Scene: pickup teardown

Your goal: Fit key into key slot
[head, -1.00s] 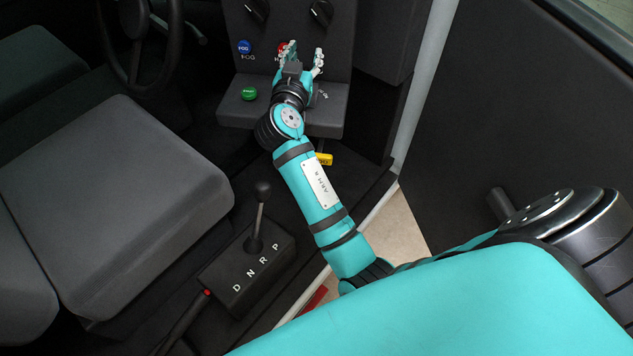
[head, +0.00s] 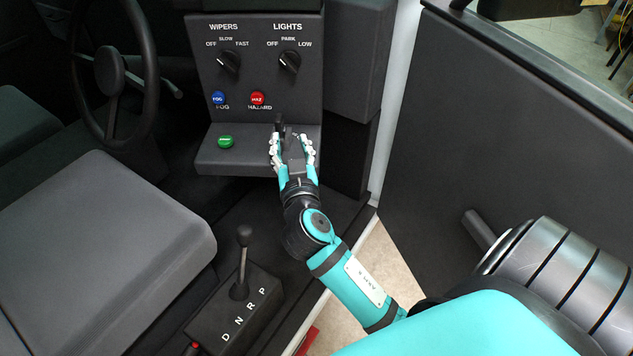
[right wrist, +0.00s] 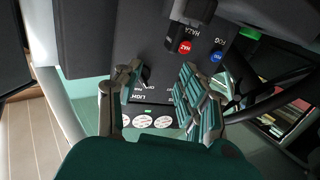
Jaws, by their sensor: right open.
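My right gripper (head: 290,138) is open, its fingers spread over the right part of the lower panel ledge (head: 240,161). It also shows in the right wrist view (right wrist: 160,74), with the control panel beyond its fingers. A small dark upright piece (head: 279,122) stands by the left fingertip; I cannot tell whether it is the key, part of the slot or part of the gripper. A dark block-like piece (right wrist: 186,24) shows at the top of the wrist view, equally unclear. I cannot make out a key or the key slot; the hand and arm cover part of the ledge. My left gripper is out of view.
The panel has wiper (head: 229,62) and lights (head: 290,62) knobs, a blue fog button (head: 218,98), a red hazard button (head: 257,98) and a green button (head: 226,142). The gear lever (head: 243,250) and seat (head: 100,230) lie left of my arm.

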